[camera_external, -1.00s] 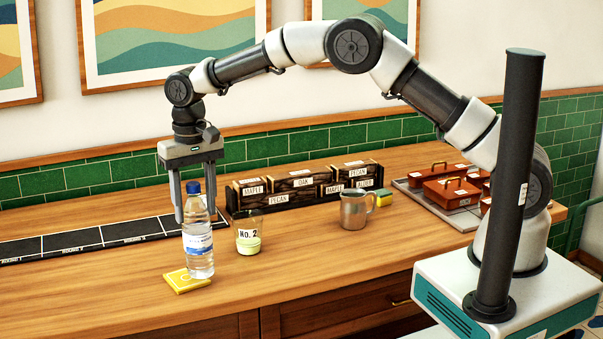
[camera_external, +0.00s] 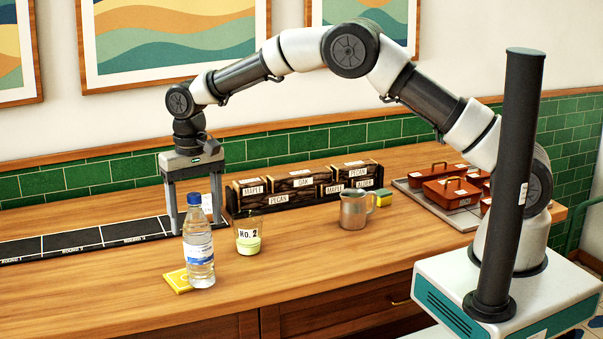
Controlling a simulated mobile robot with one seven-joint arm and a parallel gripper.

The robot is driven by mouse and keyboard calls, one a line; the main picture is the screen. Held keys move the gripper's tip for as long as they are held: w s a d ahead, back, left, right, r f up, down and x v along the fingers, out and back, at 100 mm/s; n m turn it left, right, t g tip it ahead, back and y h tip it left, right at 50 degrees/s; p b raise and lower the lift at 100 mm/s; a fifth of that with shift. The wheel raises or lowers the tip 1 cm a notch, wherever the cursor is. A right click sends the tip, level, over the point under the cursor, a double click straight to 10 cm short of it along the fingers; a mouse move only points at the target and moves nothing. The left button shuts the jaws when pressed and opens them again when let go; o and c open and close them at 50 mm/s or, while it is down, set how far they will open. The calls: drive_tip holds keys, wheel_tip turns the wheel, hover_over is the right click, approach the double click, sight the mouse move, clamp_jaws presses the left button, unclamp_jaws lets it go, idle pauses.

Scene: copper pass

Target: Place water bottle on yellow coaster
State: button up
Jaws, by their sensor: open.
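The clear water bottle (camera_external: 199,245) with a white and blue label and a blue cap stands upright at the counter's front left. The yellow coaster (camera_external: 176,280) lies flat at its base. The bottle hides the coaster's right part, and its base reaches that right edge; I cannot tell whether it rests on the coaster or just beside it. My gripper (camera_external: 196,228) points down above and around the bottle's upper part in the picture. Its fingers are spread apart, one left of the bottle and one near its right side. I see no grip on the bottle.
A glass marked No. 2 (camera_external: 248,236) stands close to the right of the bottle. A metal pitcher (camera_external: 354,211), a labelled block rack (camera_external: 291,195), a sponge (camera_external: 384,197) and red boxes (camera_external: 448,192) are further right. A dark strip (camera_external: 70,242) lies behind left.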

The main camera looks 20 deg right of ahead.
wheel_tip(320, 180, up, 12)
drive_tip(key=shift+r, duration=0.2)
drive_tip(key=shift+d, duration=0.1)
drive_tip(key=d+r+t, duration=0.1)
drive_tip(key=d+r, duration=0.4)
drive_tip(key=d, duration=0.4)
drive_tip(key=d+r+m+t+y, duration=0.1)
drive_tip(key=d+r, duration=0.3)
drive_tip(key=d, duration=0.4)
drive_tip(key=d+r, duration=0.5)
drive_tip(key=d, duration=0.4)
drive_tip(key=s+d+f+t, duration=0.1)
drive_tip(key=s+d+f, duration=0.1)
drive_tip(key=s+d, duration=0.7)
drive_tip(key=s+d+f+t+h, duration=0.1)
drive_tip(key=s+d+f+t, duration=0.1)
drive_tip(key=s+d, duration=0.8)
drive_tip(key=shift+d+f+m+t, duration=0.3)
drive_tip(key=shift+d+f+m, duration=0.1)
drive_tip(key=shift+f, duration=0.15)
drive_tip(key=shift+o, duration=0.5)
